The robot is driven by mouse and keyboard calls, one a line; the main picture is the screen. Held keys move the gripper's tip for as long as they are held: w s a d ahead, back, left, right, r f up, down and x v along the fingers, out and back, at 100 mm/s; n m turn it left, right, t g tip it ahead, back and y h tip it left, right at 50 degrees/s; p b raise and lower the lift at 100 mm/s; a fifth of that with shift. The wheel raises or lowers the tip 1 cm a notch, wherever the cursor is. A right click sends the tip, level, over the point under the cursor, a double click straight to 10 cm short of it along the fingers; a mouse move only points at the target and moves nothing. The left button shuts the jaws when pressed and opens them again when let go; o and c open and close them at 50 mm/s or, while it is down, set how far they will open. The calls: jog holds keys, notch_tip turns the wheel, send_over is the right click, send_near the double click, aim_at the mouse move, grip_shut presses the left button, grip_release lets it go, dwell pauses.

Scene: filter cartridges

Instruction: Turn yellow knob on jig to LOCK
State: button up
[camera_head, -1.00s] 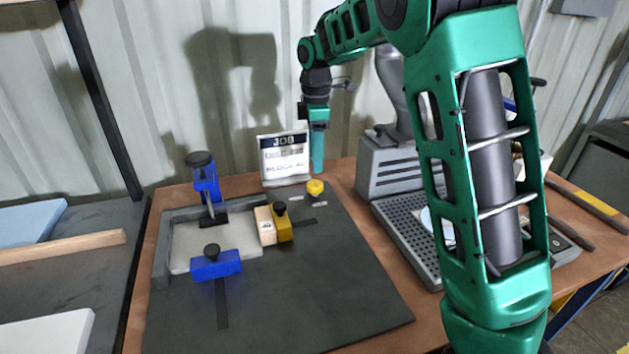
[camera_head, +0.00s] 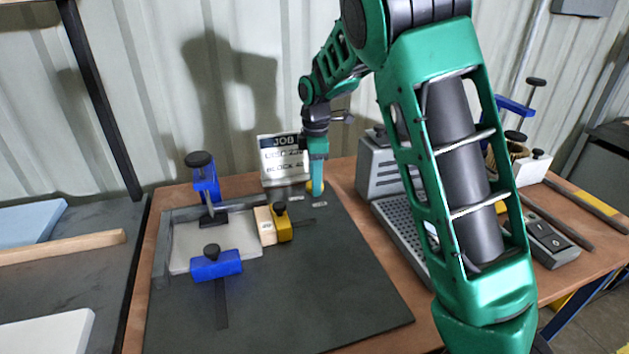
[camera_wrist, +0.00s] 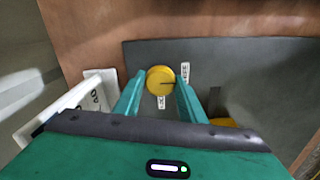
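The yellow knob (camera_wrist: 160,79) shows in the wrist view as a round cap with a dark line running from its middle toward the right. A small white label (camera_wrist: 185,72) is at its right and another (camera_wrist: 161,102) is just below it; their words are too small to read surely. My gripper (camera_wrist: 160,77) is open, with one teal finger on each side of the knob; I cannot tell whether they touch it. In the head view my gripper (camera_head: 317,187) points down over the knob, which it partly hides. The knob sits on the dark jig board (camera_head: 345,285).
A JOB sign (camera_head: 284,158) stands close behind my gripper. Blue clamps (camera_head: 216,265) and a yellow clamp (camera_head: 282,228) hold around a light plate and wooden block on the left. A grey machine (camera_head: 378,170) stands to the right. The board's front is clear.

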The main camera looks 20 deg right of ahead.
jog(key=c, duration=0.4)
jog(key=m, duration=0.4)
jog(key=shift+w+r+m, duration=0.1)
jog(key=shift+m, duration=0.2)
jog(key=m, duration=0.4)
jog(key=shift+m, duration=0.3)
jog(key=m, duration=0.4)
jog(key=shift+r+m, duration=0.1)
jog(key=shift+m, duration=2.3)
